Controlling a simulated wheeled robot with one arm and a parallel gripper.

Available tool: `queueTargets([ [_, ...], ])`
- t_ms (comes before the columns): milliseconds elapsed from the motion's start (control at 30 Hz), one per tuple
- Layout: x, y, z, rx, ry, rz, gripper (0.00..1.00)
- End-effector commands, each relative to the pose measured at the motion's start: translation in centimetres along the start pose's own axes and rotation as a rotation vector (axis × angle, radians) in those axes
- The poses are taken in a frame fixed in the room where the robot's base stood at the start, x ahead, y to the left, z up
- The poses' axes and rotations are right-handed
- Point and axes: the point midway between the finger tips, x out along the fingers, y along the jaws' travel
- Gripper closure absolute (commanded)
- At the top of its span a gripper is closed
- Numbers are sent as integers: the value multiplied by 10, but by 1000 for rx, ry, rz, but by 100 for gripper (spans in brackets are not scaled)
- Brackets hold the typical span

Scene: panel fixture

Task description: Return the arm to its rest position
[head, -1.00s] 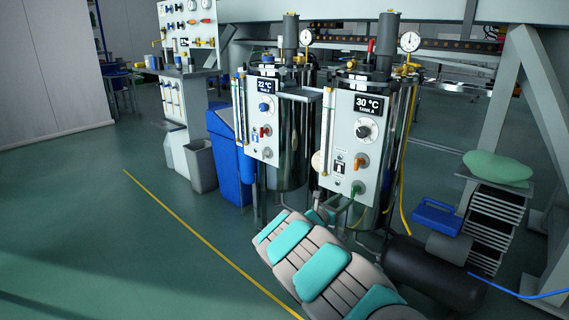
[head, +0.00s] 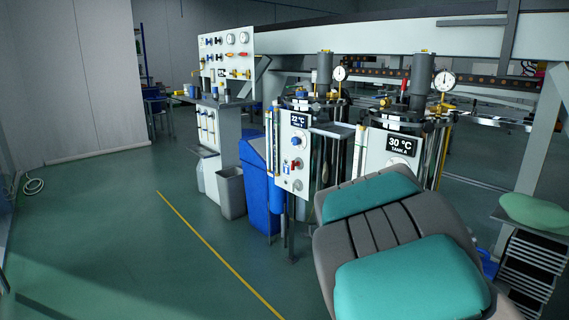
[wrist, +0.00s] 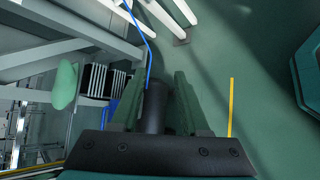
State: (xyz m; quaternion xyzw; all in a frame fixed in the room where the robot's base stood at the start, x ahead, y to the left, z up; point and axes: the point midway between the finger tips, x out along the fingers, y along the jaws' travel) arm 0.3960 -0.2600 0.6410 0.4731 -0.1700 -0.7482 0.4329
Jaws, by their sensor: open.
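My gripper (wrist: 154,78) shows in the wrist view with its two dark green fingers apart. No object is held between them; a black cylinder (wrist: 155,105) shows in the gap beyond. My arm (head: 395,235), grey with teal pads, is raised close to the head camera at the lower right. It covers the lower part of the 30 °C tank panel (head: 391,150). The gripper itself is not visible in the head view.
The 22 °C tank panel (head: 293,160) stands left of the arm. A blue bin (head: 259,190) and grey bin (head: 231,192) stand farther left. A green sack (head: 535,212) lies on a rack at right. The floor left of the yellow line (head: 215,250) is mostly clear.

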Motion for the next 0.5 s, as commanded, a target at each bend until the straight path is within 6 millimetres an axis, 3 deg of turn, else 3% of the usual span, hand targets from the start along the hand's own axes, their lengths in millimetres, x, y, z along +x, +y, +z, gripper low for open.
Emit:
queueTargets([
  [100, -13, -45, 27, 104, 56, -153, 55],
  [267, -37, -112, 50, 214, 125, -367, 55],
  [500, -93, -209, 80, 305, 216, -681, 55],
])
